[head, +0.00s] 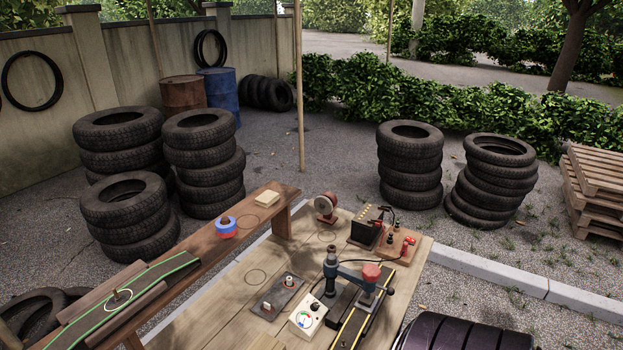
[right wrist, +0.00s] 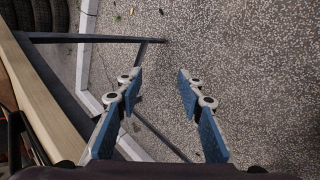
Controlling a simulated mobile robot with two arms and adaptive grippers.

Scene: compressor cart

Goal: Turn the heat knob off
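In the head view, a white control box (head: 306,321) sits on the wooden table (head: 221,311) near the bottom middle. Its face has a coloured dial, and a small dark knob (head: 315,306) shows at its upper right. The knob's setting is too small to read. A blue-grey clamp press (head: 348,272) with a red top stands just right of the box. My right gripper (right wrist: 160,78) shows in the right wrist view, open and empty, over gravel beside the table edge. No gripper shows in the head view, and my left gripper is not seen.
A battery (head: 369,232) and a board with red parts (head: 398,247) stand behind the press. A wooden bench (head: 179,264) runs along the left. Tyre stacks (head: 410,165) stand beyond.

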